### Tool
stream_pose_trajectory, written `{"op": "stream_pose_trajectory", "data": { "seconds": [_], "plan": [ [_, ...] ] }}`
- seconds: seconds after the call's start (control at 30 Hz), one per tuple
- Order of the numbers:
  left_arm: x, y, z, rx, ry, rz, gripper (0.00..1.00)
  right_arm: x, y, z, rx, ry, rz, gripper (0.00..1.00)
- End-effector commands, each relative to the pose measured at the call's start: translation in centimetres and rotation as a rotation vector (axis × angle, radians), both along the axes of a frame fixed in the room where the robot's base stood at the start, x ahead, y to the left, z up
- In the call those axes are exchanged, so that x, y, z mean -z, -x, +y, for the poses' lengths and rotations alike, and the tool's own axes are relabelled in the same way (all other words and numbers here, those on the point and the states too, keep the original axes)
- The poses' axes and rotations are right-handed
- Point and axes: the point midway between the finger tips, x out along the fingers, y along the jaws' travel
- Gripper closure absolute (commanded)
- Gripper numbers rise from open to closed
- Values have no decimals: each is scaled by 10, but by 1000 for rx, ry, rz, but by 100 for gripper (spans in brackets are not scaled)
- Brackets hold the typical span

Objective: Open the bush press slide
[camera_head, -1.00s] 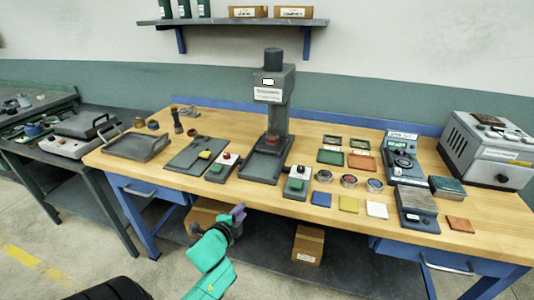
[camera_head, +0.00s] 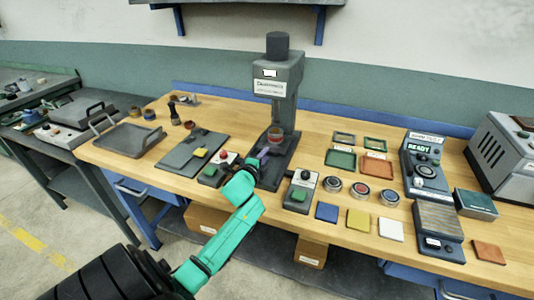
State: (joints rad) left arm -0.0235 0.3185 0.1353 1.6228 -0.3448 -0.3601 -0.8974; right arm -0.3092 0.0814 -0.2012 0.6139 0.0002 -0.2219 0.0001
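The bush press (camera_head: 279,90) is a grey upright machine with a dark round cap and a white label, standing at the middle of the workbench. Its dark base plate (camera_head: 287,163) runs toward the front edge, and a reddish round part (camera_head: 275,135) sits low at its column. No separate slide can be made out for sure. My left gripper (camera_head: 264,155), with purple fingers on a teal arm, is over the left side of the base plate, just in front of the reddish part. Whether it touches anything, or is open or shut, cannot be told. My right gripper is out of view.
Button boxes stand left (camera_head: 218,170) and right (camera_head: 301,190) of the base plate. A grey tray (camera_head: 128,138) and a dark board (camera_head: 180,158) lie to the left. Round gauges, coloured squares and a device reading READY (camera_head: 424,160) fill the right side.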

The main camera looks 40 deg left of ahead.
Motion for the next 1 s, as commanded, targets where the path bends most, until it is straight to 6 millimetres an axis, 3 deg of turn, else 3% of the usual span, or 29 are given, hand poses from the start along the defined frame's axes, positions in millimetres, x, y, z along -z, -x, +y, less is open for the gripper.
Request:
{"op": "stream_pose_trajectory", "data": {
  "seconds": [0.13,0.43,0.5,1.0],
  "plan": [
    [5,-19,7,0,1,0,73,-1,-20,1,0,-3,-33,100],
    [6,-23,8,0,1,1,73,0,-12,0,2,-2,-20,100],
    [6,-23,8,0,1,1,100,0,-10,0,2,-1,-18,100],
    [7,-23,8,0,2,2,100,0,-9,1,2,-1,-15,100]
  ]
}}
